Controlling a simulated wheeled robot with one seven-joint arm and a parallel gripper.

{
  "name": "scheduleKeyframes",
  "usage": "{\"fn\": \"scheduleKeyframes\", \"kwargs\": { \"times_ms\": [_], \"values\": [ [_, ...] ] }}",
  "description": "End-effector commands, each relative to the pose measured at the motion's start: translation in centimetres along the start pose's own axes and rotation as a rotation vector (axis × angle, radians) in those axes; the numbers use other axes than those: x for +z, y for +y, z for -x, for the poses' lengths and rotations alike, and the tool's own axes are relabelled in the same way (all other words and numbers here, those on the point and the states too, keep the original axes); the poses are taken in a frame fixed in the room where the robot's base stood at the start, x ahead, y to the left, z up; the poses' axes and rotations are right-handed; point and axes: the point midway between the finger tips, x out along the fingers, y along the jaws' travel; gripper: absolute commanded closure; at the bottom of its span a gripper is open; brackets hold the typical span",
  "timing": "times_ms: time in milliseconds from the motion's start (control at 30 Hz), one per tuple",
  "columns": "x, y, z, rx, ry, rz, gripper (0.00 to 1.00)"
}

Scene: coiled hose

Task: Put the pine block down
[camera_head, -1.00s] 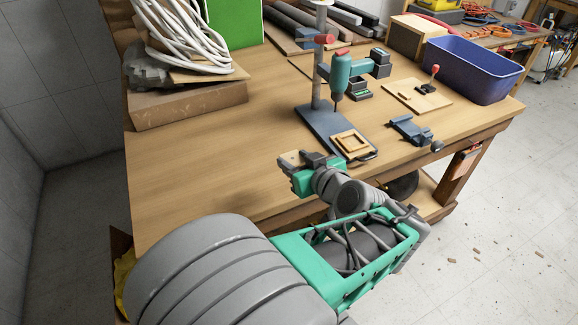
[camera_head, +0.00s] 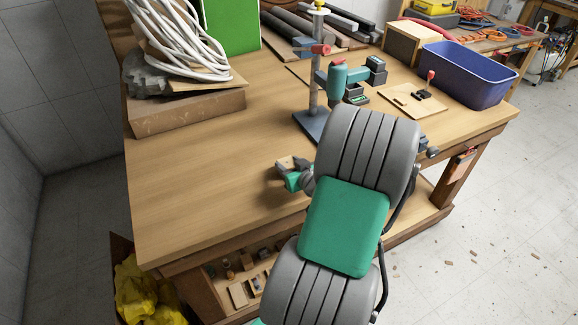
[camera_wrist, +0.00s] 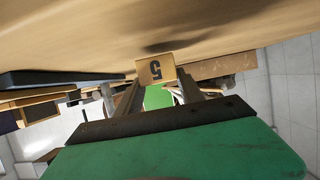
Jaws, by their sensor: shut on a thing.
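The pine block (camera_wrist: 156,70) is a small light wooden piece with a dark "5" on its face, seen between my fingertips in the wrist view. My gripper (camera_head: 289,165) is shut on it over the front middle of the workbench (camera_head: 205,175). In the wrist view, with the bench top across the upper part, a dark shadow lies on the wood close to the block. A gap seems to separate block and bench, but its size is hard to tell. My arm hides part of the bench to the right of the gripper.
The bench left of my gripper is bare. A drill stand (camera_head: 314,95) with a teal drill stands behind to the right. A blue bin (camera_head: 470,80) and a small board (camera_head: 412,100) are farther right. Coiled white hose (camera_head: 180,45) lies on boards at the back left.

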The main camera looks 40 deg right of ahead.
Motion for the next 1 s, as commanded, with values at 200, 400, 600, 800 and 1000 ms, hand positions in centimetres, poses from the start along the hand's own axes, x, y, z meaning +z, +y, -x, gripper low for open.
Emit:
{"fn": "scheduleKeyframes", "kwargs": {
  "times_ms": [200, 400, 600, 800, 1000],
  "values": [
    [1.1, 0.1, -0.5, 0.001, 0.002, 0.002, 0.95],
    [1.4, 0.1, -0.6, 0.001, 0.002, 0.002, 0.95],
    [1.4, 0.0, -0.6, 0.001, 0.002, 0.001, 0.45],
    [1.4, 0.1, -0.6, 0.001, 0.002, 0.001, 0.33],
    [1.2, 0.1, -0.5, 0.001, 0.002, 0.001, 0.33]
  ]
}}
